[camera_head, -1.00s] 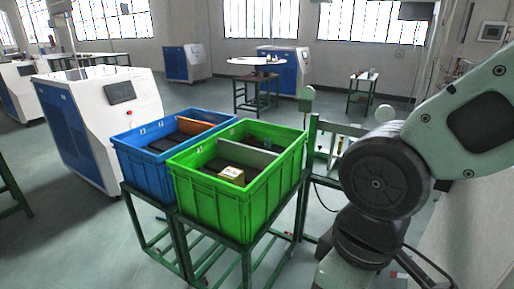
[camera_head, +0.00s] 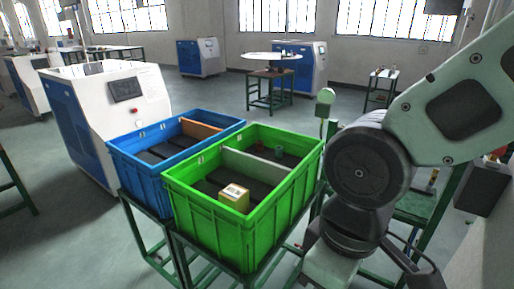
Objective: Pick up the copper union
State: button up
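I cannot make out a copper union for certain in the head view. A small upright brass-coloured piece (camera_head: 433,180) shows at the right, by a green bench (camera_head: 415,208) partly hidden behind my arm; it is too small to identify. My arm fills the right side of the view, and I see no gripper fingers.
The green crate and a blue crate (camera_head: 140,177) stand side by side on green stands, each with a divider. A yellowish box (camera_head: 234,197) lies in the green crate's near compartment. A white machine (camera_head: 110,115) stands at left. Open floor lies behind the crates.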

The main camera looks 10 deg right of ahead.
aim_at(259, 143)
jog(key=i+j+z, duration=0.15)
jog(key=j, duration=0.65)
jog(key=i+j+z, duration=0.15)
jog(key=j, duration=0.65)
jog(key=i+j+z, duration=0.15)
jog(key=j, duration=0.7)
jog(key=i+j+z, duration=0.15)
jog(key=i+j, duration=0.15)
jog(key=i+j+z, duration=0.1)
jog(key=i+j, duration=0.2)
jog(key=j, duration=0.15)
jog(key=i+j+z, duration=0.15)
jog(key=j, duration=0.25)
jog(key=i+j+z, duration=0.1)
jog(key=i+j, duration=0.25)
jog(key=j, duration=0.1)
